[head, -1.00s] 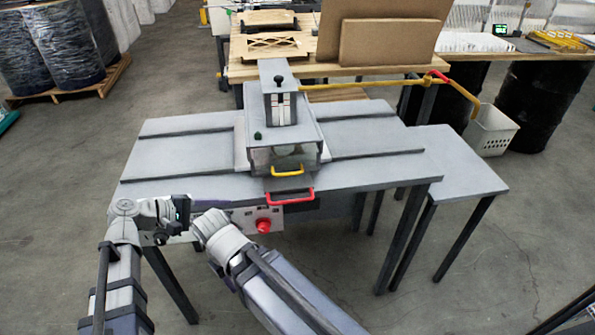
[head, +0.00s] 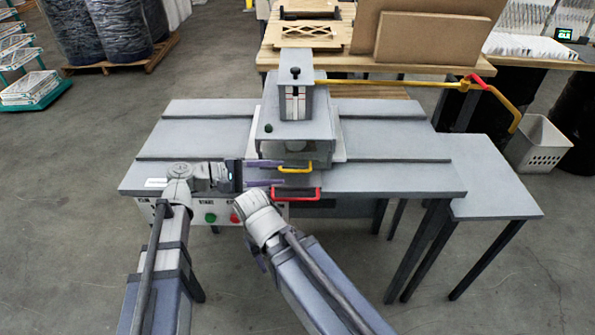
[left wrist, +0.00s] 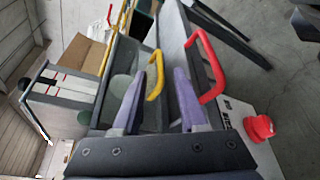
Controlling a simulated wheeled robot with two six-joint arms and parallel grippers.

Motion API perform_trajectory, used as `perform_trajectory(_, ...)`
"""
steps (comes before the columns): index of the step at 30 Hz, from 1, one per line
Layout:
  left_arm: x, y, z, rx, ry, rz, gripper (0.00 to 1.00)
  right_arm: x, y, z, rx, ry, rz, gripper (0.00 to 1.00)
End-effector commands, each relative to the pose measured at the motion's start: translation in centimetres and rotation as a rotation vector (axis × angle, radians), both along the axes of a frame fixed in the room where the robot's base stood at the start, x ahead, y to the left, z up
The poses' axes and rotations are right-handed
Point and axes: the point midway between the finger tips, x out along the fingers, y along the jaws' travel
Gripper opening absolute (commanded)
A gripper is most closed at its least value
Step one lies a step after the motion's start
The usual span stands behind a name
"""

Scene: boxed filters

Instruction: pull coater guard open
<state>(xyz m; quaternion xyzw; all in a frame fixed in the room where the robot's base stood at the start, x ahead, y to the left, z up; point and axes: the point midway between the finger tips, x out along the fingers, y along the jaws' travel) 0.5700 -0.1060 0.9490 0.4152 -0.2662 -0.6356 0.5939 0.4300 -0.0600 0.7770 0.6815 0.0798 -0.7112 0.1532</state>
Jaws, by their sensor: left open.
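The grey coater (head: 300,132) stands on the table, with a yellow handle (head: 295,171) at its front and a red handle (head: 296,198) lower and nearer me. My left gripper (head: 281,173) is open, its purple fingers pointing right at the yellow handle's left end. In the left wrist view the yellow handle (left wrist: 158,75) shows between the two fingertips, and the red handle (left wrist: 219,72) lies outside the right finger. I cannot tell whether a finger touches the yellow handle. The guard looks shut.
Green and red buttons sit on the control panel (head: 172,211) below the table edge; the red button (left wrist: 259,128) shows in the left wrist view. A yellow pipe (head: 400,84) runs right from the coater. A side table (head: 490,200) and white basket (head: 540,145) stand right.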

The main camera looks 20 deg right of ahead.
Motion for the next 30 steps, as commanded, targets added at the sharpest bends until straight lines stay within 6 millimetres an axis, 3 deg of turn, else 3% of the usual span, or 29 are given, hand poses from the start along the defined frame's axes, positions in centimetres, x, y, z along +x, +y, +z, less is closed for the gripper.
perform_trajectory(6,0.2,-3.5,-0.9,0.001,0.001,-0.003,0.42,0.0,0.0,-0.9,0.0,0.0,0.0,0.5)
perform_trajectory(12,0.3,-5.5,-1.3,0.001,0.0,-0.001,0.42,0.0,0.0,-1.3,0.0,0.0,0.0,0.5)
perform_trajectory(24,0.3,-6.1,-1.4,0.0,0.0,0.0,0.42,0.0,0.0,-1.3,0.0,0.0,0.0,0.5)
perform_trajectory(30,0.3,-6.1,-1.4,0.001,0.0,0.001,0.2,0.0,0.0,-1.3,0.0,0.0,0.0,0.5)
